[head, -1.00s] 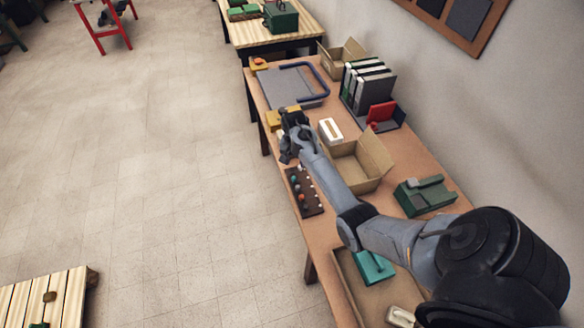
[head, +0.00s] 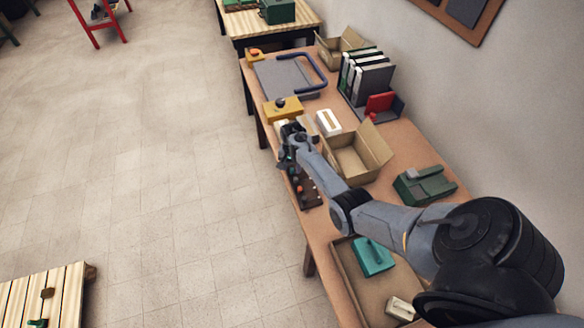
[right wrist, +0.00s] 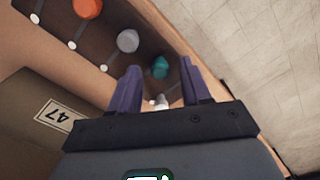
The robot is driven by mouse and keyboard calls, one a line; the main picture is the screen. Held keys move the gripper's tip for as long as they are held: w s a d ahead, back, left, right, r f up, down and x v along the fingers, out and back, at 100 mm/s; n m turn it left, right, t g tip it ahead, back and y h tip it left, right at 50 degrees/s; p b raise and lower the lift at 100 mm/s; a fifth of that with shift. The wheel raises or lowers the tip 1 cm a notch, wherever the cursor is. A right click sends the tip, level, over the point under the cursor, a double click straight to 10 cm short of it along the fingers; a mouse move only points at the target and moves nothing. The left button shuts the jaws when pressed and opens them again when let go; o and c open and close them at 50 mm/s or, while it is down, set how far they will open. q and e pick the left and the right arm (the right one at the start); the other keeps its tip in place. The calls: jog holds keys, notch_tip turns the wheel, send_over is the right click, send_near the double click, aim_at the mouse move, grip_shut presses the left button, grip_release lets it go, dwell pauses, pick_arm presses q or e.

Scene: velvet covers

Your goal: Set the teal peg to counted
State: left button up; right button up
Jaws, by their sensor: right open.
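The teal peg (right wrist: 160,68) stands on a dark peg board (right wrist: 107,15) in the right wrist view, in a row with a grey peg (right wrist: 127,41) and an orange peg (right wrist: 88,8). White dots mark the board beside the pegs. My right gripper (right wrist: 161,65) is open, with its purple fingertips on either side of the teal peg in the picture; I cannot tell whether they touch it. My left gripper is not in view.
An open cardboard box (head: 357,160) is right of the board, with a white box (head: 328,122) behind it. A yellow block (head: 283,108) is beyond the gripper. A tray with a teal block (head: 373,256) is nearer me.

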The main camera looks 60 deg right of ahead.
jog(key=shift+f, duration=0.15)
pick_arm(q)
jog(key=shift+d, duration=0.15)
pick_arm(e)
grip_shut()
